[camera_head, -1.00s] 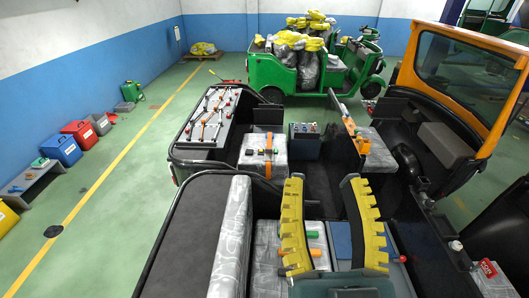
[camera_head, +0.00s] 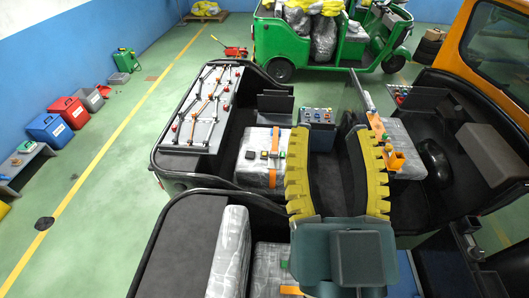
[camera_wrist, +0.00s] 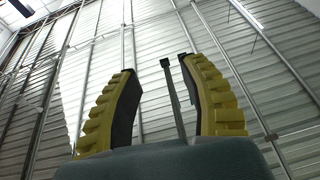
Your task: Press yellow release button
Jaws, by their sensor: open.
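My gripper (camera_head: 335,135) is open and empty, its two yellow ribbed fingers pointing away from the head camera. In the head view it overlaps the cab floor, between a wrapped seat box (camera_head: 256,176) and a wrapped seat on the right. The seat box carries an orange strap and small dark, yellowish and green blocks (camera_head: 272,155) on top. A control box (camera_head: 318,117) with several small coloured knobs stands beyond the fingertips. A small yellow part (camera_head: 388,147) shows by an orange bracket (camera_head: 397,161) right of the right finger. I cannot tell which is the release button.
A grey panel with rods (camera_head: 208,105) lies to the left. A thin upright plate (camera_head: 361,92) stands beyond the right finger. The wrist view (camera_wrist: 158,65) shows my fingers against corrugated sheeting, with a thin dark bar (camera_wrist: 173,97) between them.

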